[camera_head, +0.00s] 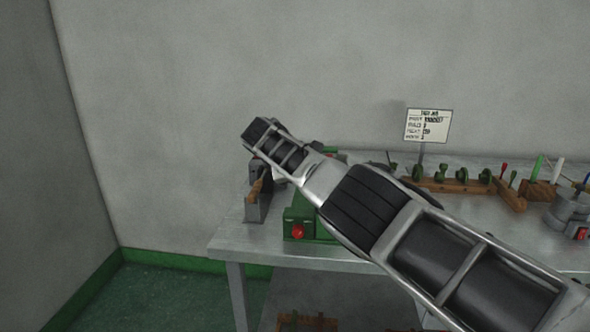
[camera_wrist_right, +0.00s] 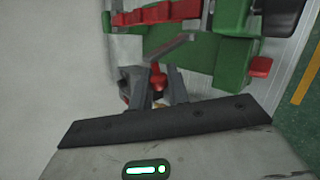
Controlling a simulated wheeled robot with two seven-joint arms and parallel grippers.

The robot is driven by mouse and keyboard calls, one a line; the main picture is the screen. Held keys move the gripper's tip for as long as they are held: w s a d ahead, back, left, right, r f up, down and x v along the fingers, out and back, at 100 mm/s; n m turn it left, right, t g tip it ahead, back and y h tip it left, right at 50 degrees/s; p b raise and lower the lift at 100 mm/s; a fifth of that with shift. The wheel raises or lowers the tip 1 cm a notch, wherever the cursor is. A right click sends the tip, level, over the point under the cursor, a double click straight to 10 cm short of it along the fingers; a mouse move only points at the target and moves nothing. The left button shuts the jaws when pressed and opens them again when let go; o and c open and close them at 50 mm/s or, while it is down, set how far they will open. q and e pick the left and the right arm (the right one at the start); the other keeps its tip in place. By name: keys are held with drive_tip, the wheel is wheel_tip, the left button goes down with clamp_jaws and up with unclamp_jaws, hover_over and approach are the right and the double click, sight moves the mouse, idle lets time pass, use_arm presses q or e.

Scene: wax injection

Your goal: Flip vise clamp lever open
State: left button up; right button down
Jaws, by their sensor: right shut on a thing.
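A green vise-like fixture (camera_head: 324,232) with a red knob stands near the left end of the metal bench, partly hidden behind my right arm. In the right wrist view its green body (camera_wrist_right: 222,62) carries red parts along the top. A grey bar (camera_wrist_right: 170,47) runs from it toward a small red lever end (camera_wrist_right: 157,80). My right gripper (camera_wrist_right: 156,92) is shut on this red lever end, its two grey fingertips on either side. In the head view my right arm hides the fingertips and the lever. My left gripper is in neither view.
The metal bench (camera_head: 240,243) stands against a grey wall. A grey stand with a wooden handle (camera_head: 256,190) is at its left end. A wooden rack (camera_head: 450,187) with green pieces, a sign (camera_head: 427,125) and several coloured tools are to the right.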

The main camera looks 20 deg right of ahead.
drive_tip(key=c, duration=1.4)
unclamp_jaws()
drive_tip(key=shift+f, duration=0.1)
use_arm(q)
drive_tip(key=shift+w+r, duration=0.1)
